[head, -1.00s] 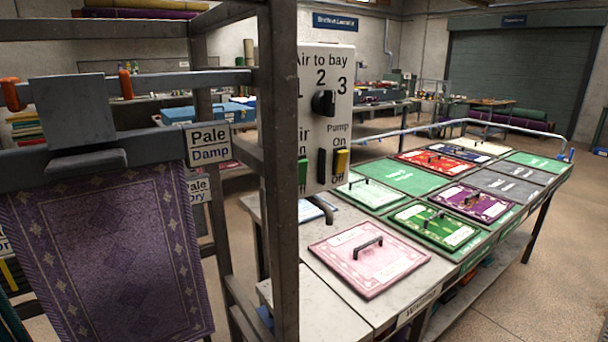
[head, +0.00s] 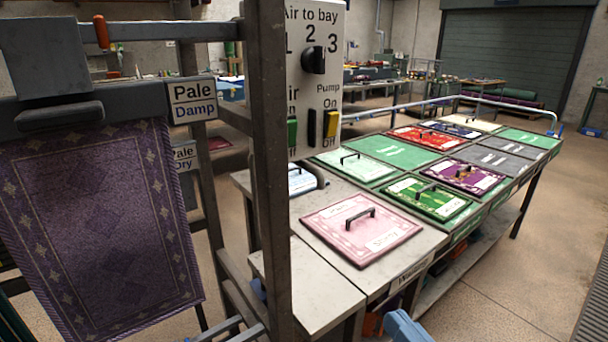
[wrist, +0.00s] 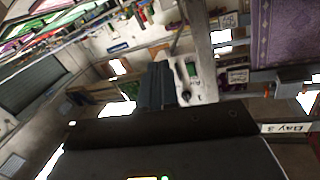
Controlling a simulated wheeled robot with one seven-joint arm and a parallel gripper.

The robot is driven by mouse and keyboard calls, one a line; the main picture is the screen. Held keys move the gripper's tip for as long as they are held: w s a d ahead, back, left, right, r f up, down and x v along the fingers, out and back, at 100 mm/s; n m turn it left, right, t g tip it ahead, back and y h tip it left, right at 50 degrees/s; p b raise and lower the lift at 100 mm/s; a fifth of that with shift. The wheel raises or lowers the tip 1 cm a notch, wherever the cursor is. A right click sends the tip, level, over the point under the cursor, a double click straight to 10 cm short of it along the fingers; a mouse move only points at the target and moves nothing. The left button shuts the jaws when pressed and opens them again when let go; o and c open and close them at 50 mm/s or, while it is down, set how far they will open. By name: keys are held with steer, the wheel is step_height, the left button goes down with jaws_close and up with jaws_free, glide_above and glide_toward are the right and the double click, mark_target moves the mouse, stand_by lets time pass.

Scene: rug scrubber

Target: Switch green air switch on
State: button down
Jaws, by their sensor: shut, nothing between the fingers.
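The white control panel (head: 325,88) hangs at the centre top of the head view, partly behind a grey metal post. The green air switch (head: 292,134) is low on its left side, and the post cuts off part of its label. I cannot tell its setting. A yellow pump switch (head: 331,123) is to its right, and a black dial (head: 314,60) is above. In the wrist view, my gripper (wrist: 158,72) is shut and empty, its dark fingers beside the panel (wrist: 204,84), apparently apart from it. My gripper is not clear in the head view.
The grey post (head: 268,170) and frame stand left of the panel. A purple rug (head: 95,230) hangs there beside a "Pale Damp" sign (head: 193,99). A table with a pink rug sample (head: 362,228) and other samples extends right. Open floor (head: 500,295) lies at lower right.

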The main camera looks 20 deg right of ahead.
steer(key=w+r+n+t+y+b, duration=0.1)
steer(key=w+r+n+y, duration=0.4)
steer(key=w+r, duration=0.6)
step_height(320, 180, up, 4)
steer(key=shift+w+d+f+t+b, duration=0.1)
steer(key=shift+w+d+t+b, duration=0.1)
steer(key=shift+t+b, duration=0.4)
steer(key=shift+w+a, duration=0.1)
steer(key=p, duration=0.3)
glide_toward(293, 129)
steer(key=x, duration=0.5)
steer(key=shift+r, duration=0.3)
steer(key=shift+p+x, duration=0.4)
steer(key=shift+x, duration=0.45)
steer(key=shift+f, duration=0.15)
